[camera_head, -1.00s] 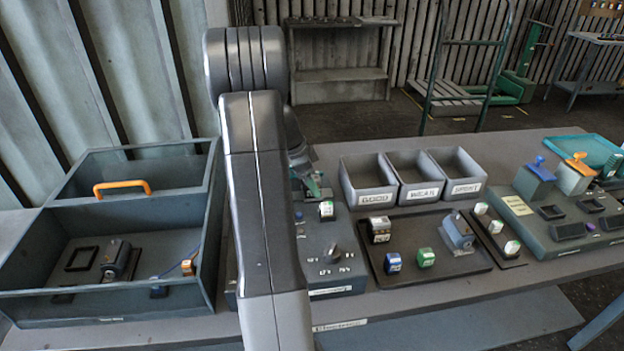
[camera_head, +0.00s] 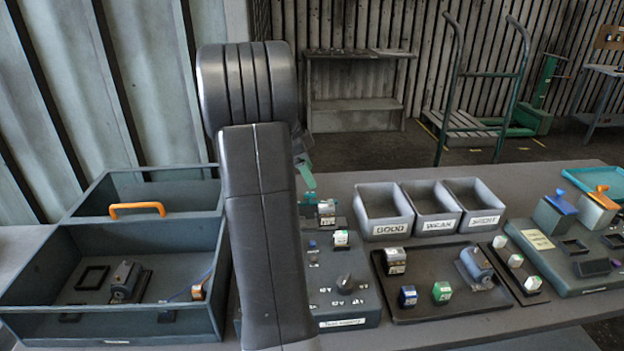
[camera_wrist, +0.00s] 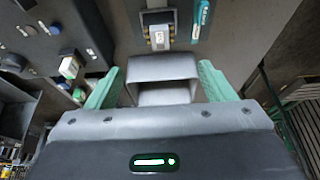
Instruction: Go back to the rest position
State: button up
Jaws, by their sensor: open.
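My gripper (camera_wrist: 160,82) is open in the wrist view, its two green fingers spread wide with nothing held between them. A grey box-like shape shows between the fingers; I cannot tell whether it is part of the gripper. In the head view my arm stands upright in front of the bench, and most of my gripper is hidden behind it. Only a green fingertip (camera_head: 306,180) shows, above the back of the dark test panel (camera_head: 345,285).
Three grey bins (camera_head: 437,229) stand right of my arm, behind a dark tray (camera_head: 440,310) of small blocks. A large divided crate (camera_head: 40,240) with an orange handle (camera_head: 137,210) sits left. A green cart (camera_head: 470,125) stands behind the bench.

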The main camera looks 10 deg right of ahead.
aim_at(326, 206)
dwell(0.3)
jog(key=p+x, duration=0.1)
jog(key=x, duration=1.2)
jog(key=shift+d+f, duration=0.15)
jog(key=shift+d+p, duration=0.1)
jog(key=shift+p, duration=0.2)
jog(key=shift+f+b, duration=0.1)
jog(key=shift+b, duration=0.2)
